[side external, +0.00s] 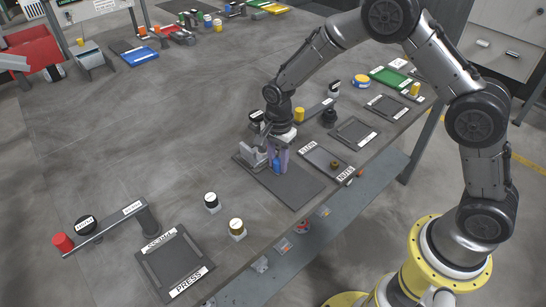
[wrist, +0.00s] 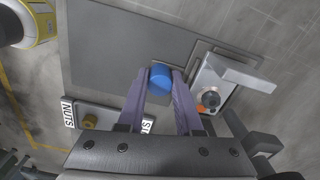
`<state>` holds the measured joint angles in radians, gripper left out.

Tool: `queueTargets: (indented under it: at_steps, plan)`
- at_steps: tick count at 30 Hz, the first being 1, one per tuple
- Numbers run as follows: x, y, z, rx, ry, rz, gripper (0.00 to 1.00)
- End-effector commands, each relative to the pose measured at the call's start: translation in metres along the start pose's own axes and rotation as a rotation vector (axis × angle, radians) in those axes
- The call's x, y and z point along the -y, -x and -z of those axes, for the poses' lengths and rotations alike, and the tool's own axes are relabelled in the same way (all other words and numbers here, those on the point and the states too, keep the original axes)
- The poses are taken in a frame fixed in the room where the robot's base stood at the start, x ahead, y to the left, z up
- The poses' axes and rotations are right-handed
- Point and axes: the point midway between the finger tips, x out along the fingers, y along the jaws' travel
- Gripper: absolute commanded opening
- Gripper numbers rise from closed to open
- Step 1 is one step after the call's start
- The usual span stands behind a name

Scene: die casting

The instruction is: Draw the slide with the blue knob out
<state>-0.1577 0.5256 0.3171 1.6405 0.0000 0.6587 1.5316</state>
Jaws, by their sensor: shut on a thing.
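The blue knob (wrist: 161,77) sits between the fingertips of my gripper (wrist: 160,88) in the wrist view, with a purple finger on each side of it. My gripper is shut on the knob. In the side external view my gripper (side external: 277,158) is low over a dark plate (side external: 292,190), and the blue knob (side external: 276,166) shows between the fingers. A grey metal block (side external: 252,157) stands beside the gripper on the left. In the wrist view this block (wrist: 222,82) is right of the knob, with an orange spot and a round dark part. The slide's body is mostly hidden by my gripper.
A labelled tray (side external: 324,160) with a nut lies to the right of the plate; its NUTS label (wrist: 68,113) shows in the wrist view. A lever with a red knob (side external: 62,242) and the PRESS tray (side external: 176,262) are at lower left.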

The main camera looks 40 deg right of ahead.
Motion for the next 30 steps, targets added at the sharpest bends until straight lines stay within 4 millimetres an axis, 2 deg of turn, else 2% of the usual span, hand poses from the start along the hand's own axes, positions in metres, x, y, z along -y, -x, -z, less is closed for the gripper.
queueTargets:
  at_steps: [6,12,16,25,26,27,30]
  plan:
    - [-0.050,0.003,-0.011,0.000,0.002,0.002,0.00]
    - [-0.083,0.002,-0.017,0.000,0.002,0.003,0.00]
    - [-0.090,0.002,-0.019,0.000,0.001,0.004,0.00]
    - [-0.094,0.002,-0.019,0.001,0.000,-0.004,0.00]
    - [-0.094,0.002,-0.019,0.001,0.001,-0.004,0.40]
    - [-0.094,0.002,-0.019,0.001,0.001,-0.004,0.47]
    - [-0.094,0.001,-0.019,0.001,0.001,-0.004,0.47]
